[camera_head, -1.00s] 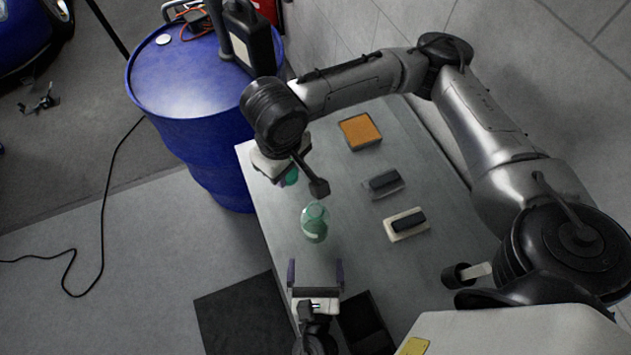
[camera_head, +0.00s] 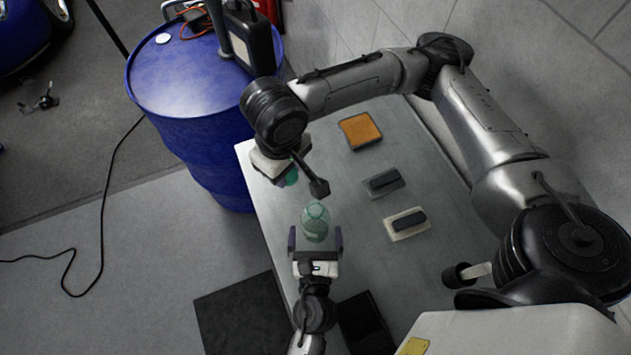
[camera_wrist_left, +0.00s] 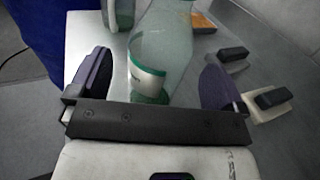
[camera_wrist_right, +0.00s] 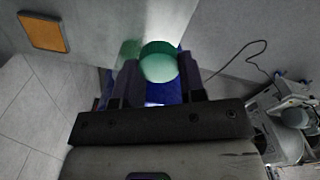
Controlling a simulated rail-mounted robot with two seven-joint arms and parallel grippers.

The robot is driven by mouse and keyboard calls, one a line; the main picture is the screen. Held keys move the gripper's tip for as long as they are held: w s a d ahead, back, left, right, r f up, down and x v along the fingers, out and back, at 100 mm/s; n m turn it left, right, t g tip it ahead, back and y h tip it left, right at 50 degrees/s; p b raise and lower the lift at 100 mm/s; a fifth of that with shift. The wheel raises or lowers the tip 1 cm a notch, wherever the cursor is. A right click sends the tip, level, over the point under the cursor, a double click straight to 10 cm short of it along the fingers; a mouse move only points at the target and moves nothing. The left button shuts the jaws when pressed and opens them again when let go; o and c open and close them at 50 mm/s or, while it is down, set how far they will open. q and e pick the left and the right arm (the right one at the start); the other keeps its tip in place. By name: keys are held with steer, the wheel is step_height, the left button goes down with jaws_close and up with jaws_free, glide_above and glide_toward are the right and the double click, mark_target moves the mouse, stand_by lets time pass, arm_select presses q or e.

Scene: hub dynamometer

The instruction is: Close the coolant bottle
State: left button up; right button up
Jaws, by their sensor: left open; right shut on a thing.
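The coolant bottle (camera_head: 315,220) is pale green and translucent. It stands upright on the grey table, and its label shows in the left wrist view (camera_wrist_left: 155,65). My left gripper (camera_head: 316,240) is open, with its two fingers on either side of the bottle's lower body. In the left wrist view its fingers (camera_wrist_left: 160,85) stand apart from the bottle. My right gripper (camera_wrist_right: 158,85) is shut on a green cap (camera_wrist_right: 159,64), which also shows in the head view (camera_head: 291,177). The cap is held beyond the bottle, apart from it.
The table (camera_head: 345,190) carries an orange-topped block (camera_head: 359,131) and two dark-handled blocks, one grey-based (camera_head: 384,181) and one cream-based (camera_head: 406,223), right of the bottle. A blue drum (camera_head: 190,90) stands at the table's far left, with a black canister (camera_head: 246,40) on it.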

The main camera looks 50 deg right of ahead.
mark_target(315, 218)
arm_select(q)
steer(key=shift+x, duration=2.1)
steer(key=c, duration=1)
